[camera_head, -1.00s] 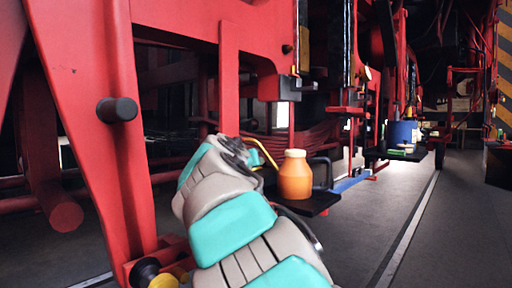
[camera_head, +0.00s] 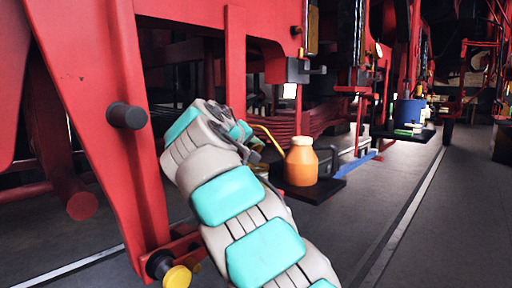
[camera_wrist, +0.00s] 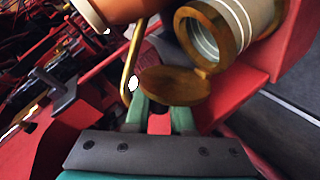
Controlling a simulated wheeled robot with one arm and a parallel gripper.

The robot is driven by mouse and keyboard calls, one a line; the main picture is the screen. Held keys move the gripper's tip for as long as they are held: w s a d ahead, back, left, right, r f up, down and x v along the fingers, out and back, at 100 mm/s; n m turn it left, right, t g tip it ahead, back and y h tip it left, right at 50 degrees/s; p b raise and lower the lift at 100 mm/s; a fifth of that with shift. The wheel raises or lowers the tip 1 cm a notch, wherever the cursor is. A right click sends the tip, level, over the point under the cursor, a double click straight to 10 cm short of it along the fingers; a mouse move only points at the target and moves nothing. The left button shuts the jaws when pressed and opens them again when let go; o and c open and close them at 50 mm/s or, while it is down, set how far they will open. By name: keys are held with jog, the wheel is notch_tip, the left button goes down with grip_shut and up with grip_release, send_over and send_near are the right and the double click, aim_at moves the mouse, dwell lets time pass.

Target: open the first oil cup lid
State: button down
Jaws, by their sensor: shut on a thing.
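An oil cup (camera_wrist: 238,22) shows at the top right of the wrist view, a pale metal cylinder with a brass rim and a round open mouth. Its brass disc lid (camera_wrist: 175,86) stands swung away from the mouth, still joined at the rim's lower edge. My gripper (camera_wrist: 161,112) reaches up from the bottom with two green fingers at the lid. It is shut on the lid, which hides the fingertips. In the head view, my arm hides the cup and the lid. I cannot tell the cup's place in the row.
An orange bottle (camera_head: 300,166) stands on a dark shelf (camera_head: 322,192) right of my arm, with a bent yellow tube (camera_head: 268,138) beside it. Red frame beams (camera_head: 95,110) with a dark peg (camera_head: 127,116) stand close on the left.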

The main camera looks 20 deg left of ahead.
jog(key=shift+w+a+n, duration=0.1)
jog(key=shift+a+n, duration=0.1)
jog(key=shift+n, duration=0.2)
dwell(0.5)
jog(key=c, duration=0.8)
grip_release()
jog(key=shift+o, duration=0.2)
jog(key=shift+d, duration=0.25)
